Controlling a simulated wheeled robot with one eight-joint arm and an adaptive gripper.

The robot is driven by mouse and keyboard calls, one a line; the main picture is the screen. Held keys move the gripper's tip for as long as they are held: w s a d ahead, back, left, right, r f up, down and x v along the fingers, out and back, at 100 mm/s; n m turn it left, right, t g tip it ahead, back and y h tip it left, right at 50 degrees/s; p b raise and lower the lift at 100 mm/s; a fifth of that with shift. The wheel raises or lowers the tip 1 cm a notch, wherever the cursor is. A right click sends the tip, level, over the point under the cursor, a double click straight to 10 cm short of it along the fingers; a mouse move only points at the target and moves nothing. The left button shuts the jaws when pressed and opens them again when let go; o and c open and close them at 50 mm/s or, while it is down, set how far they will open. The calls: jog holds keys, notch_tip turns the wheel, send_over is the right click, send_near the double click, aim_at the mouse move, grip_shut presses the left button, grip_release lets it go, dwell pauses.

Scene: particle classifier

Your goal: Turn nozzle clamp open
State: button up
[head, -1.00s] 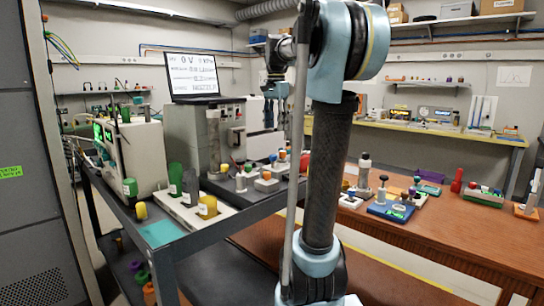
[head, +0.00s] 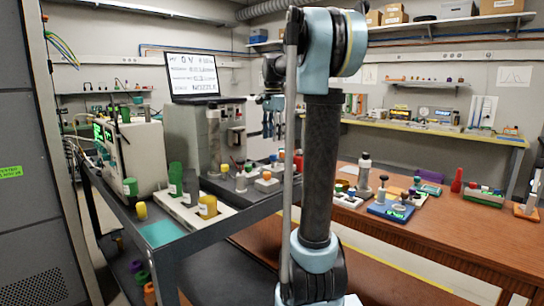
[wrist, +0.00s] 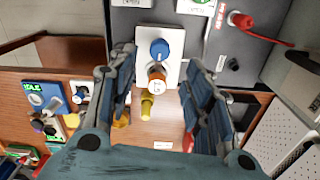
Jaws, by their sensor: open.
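In the wrist view my gripper (wrist: 158,62) is open, its two blue-grey fingers wide apart with nothing held. A white plate (wrist: 172,44) lies beyond the fingertips. It carries a blue knob (wrist: 160,47) and, below that, an orange knob (wrist: 156,84) with a pale top. A yellow piece (wrist: 146,105) shows just below the orange knob. I cannot tell for sure which part is the nozzle clamp. In the head view my gripper (head: 272,118) hangs fingers-down above the back of the cart, partly behind my own arm.
A dark-topped cart (head: 225,215) holds a box with a laptop (head: 193,76) and several small fittings. A wooden table (head: 440,235) with more fittings stands at right. A red plug (wrist: 241,20) with a cable lies at upper right in the wrist view.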

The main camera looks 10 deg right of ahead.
aim_at(273, 155)
notch_tip(273, 155, down, 9)
jog(key=shift+r, duration=0.2)
dwell(0.3)
jog(key=c, duration=1.1)
